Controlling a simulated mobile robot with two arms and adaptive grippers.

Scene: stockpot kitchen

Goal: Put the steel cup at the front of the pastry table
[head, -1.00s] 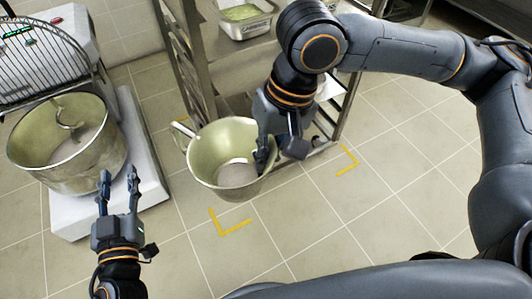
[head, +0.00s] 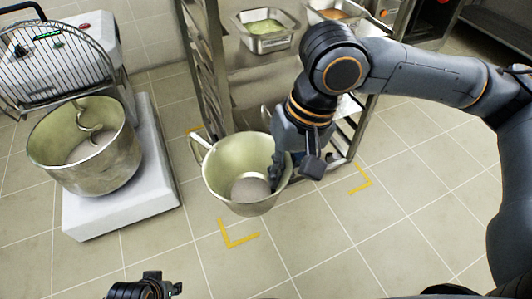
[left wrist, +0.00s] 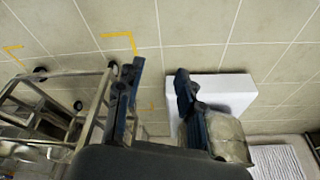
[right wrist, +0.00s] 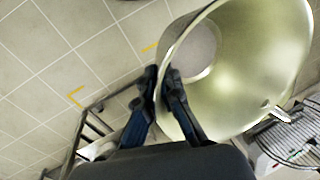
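The steel cup (head: 222,182) is a large, pot-like vessel with a side handle, upright in front of the rack in the head view. A grey patch shows at its bottom. My right gripper (head: 277,172) is shut on its right rim. In the right wrist view, the rim of the cup (right wrist: 245,75) runs between the fingers of my right gripper (right wrist: 162,75). My left gripper shows only partly at the bottom of the head view. In the left wrist view, my left gripper (left wrist: 157,85) is open and empty. I cannot make out a pastry table.
A mixer bowl (head: 85,165) with a dough hook sits on a white mixer base (head: 125,205) at left. A steel rack (head: 208,75) holding trays, one with green food (head: 263,30), stands behind the cup. Yellow corner marks (head: 238,238) lie on the clear tiled floor.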

